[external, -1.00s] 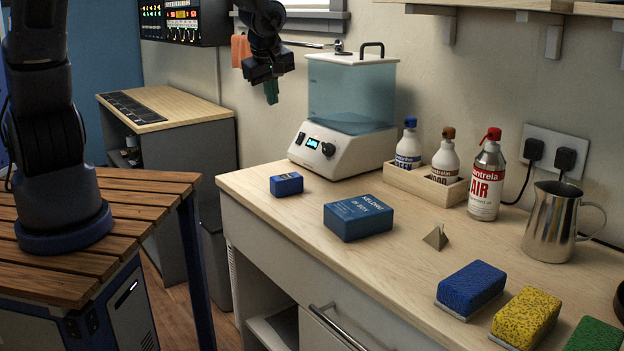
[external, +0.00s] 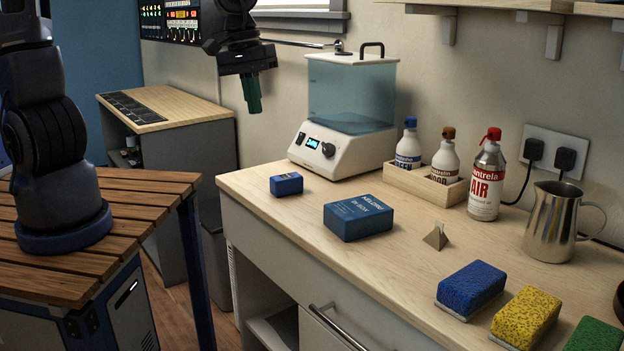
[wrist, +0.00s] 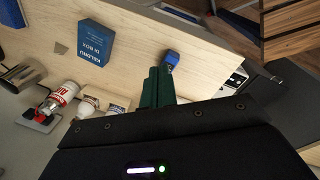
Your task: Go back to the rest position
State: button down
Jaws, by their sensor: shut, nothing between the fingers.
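My gripper (external: 253,94) hangs in the air in the external view, fingers down, left of the water tank and above the level of the counter. Its green fingers are shut with nothing between them. In the wrist view the closed green fingers (wrist: 158,88) point toward the counter, where the small blue box (wrist: 172,57) shows just past their tips, well apart from them. My arm reaches in from the upper left.
The wooden counter (external: 290,220) holds a small blue box, a larger blue box (external: 358,217), a clear-walled tank (external: 350,95), bottles in a wooden tray (external: 430,184), a spray can (external: 485,180), a metal jug (external: 552,225), a small pyramid (external: 436,237) and several sponges (external: 470,290).

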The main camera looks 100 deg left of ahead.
jog(key=s+d+r+m+t, duration=0.2)
jog(key=s+d+r+m, duration=1.1)
jog(key=d, duration=0.4)
jog(key=shift+s+r+m+t, duration=0.35)
jog(key=shift+r+m, duration=0.3)
jog(key=shift+m, duration=0.45)
